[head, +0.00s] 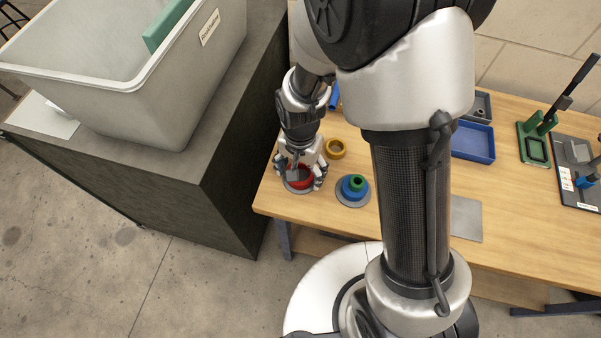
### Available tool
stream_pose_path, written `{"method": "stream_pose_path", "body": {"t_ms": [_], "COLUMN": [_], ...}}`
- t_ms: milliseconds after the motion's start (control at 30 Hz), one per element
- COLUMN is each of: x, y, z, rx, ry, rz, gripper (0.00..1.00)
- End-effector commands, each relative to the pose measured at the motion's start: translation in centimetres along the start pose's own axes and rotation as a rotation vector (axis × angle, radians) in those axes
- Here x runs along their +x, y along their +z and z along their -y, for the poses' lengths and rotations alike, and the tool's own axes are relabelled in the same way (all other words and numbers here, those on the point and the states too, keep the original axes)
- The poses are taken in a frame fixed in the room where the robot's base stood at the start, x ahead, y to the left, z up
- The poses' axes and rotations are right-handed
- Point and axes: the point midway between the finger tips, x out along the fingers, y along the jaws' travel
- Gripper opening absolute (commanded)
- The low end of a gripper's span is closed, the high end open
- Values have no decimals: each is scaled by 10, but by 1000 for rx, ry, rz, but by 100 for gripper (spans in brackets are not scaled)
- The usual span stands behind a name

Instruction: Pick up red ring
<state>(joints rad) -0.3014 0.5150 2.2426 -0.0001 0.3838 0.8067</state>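The red ring (301,184) lies at the left end of the wooden table, around or on a grey round base (292,191). My gripper (301,178) points down right over the ring, with its fingers spread to the ring's left and right sides. The fingers hide part of the ring. I cannot tell whether they touch it.
A grey disc (349,201) with blue and green rings (357,183) stands just right of my gripper. A blue tray (473,142) and green stand (536,145) are further right. A large grey bin (150,90) stands left.

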Motion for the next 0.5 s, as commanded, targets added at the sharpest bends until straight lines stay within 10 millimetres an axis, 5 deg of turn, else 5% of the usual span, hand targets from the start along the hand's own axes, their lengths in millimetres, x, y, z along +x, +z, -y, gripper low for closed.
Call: {"method": "stream_pose_path", "body": {"t_ms": [500], "x": [0], "y": [0], "z": [0], "rx": [0], "ry": [0], "rz": [0], "gripper": [35]}}
